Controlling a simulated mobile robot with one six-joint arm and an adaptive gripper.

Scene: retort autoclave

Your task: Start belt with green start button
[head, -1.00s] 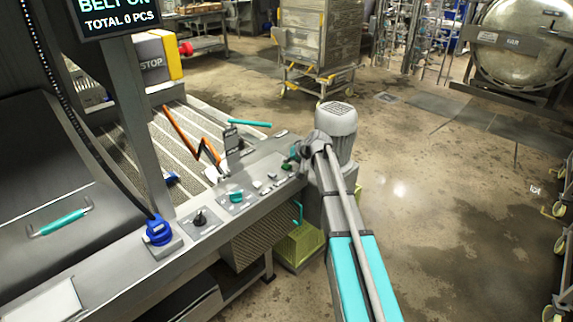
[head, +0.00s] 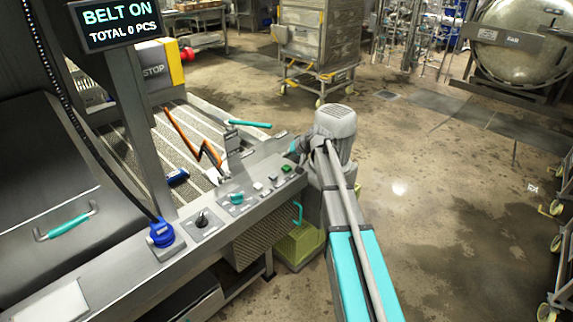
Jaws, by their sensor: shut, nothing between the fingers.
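The green start button (head: 287,169) sits at the right end of the grey control panel (head: 218,212) and is in plain sight. My gripper (head: 292,155) is small and dark at the end of my arm, just beyond the button and apart from it. It is shut and empty; its fingers are partly hidden by my wrist. The display (head: 118,24) at the upper left reads "BELT ON" and "TOTAL 0 PCS". The belt (head: 195,125) lies behind the panel.
Pale buttons, a teal knob (head: 237,198), a black switch (head: 202,218) and a blue connector (head: 161,232) share the panel. A wheeled cart (head: 318,35) is at the back. The floor on the right is open.

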